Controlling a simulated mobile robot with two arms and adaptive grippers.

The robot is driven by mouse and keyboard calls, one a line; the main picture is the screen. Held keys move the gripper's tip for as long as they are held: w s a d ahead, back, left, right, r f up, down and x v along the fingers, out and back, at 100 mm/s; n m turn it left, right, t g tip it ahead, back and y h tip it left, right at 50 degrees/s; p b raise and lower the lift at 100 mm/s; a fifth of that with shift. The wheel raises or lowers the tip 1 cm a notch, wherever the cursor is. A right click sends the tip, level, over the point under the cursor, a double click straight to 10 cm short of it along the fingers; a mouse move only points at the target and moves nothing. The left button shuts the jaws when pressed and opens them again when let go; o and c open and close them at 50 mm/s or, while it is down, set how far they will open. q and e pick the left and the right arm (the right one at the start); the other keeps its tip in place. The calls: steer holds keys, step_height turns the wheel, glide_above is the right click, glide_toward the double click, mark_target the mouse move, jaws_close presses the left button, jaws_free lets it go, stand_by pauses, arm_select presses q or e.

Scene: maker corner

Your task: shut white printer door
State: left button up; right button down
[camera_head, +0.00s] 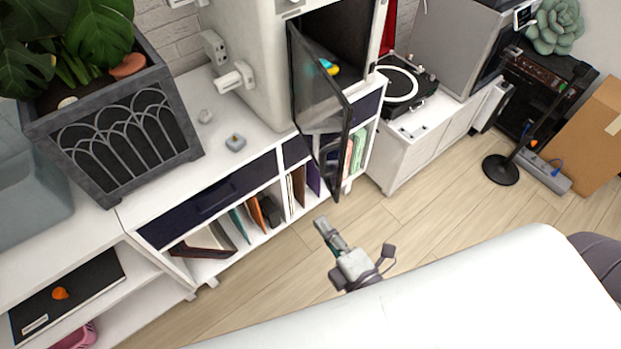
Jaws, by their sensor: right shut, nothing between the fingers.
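The white printer (258,62) stands on the white cabinet at the top middle. Its glass-paned, dark-framed door (318,85) stands open, swung out toward me and hinged on the printer's left side. Inside the dark chamber a small yellow and teal object (329,67) shows. My right gripper (322,224) is shut and empty. It is over the floor, below the door's lower corner in the picture and apart from it. My left gripper is not in view.
The white cabinet (262,134) holds books and folders on its shelves. A dark planter (125,130) with a leafy plant stands at the left. A record player (405,86) sits on a low white unit at the right. Wooden floor (420,205) lies clear in front.

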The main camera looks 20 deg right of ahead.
steer(key=r+p+x, duration=0.3)
steer(key=p+x, duration=0.1)
steer(key=x, duration=0.6)
steer(key=shift+n, duration=0.3)
steer(key=d, duration=0.2)
steer(key=d+p, duration=0.1)
steer(key=d, duration=0.1)
steer(key=shift+s+f, duration=0.15)
steer(key=shift+f, duration=0.15)
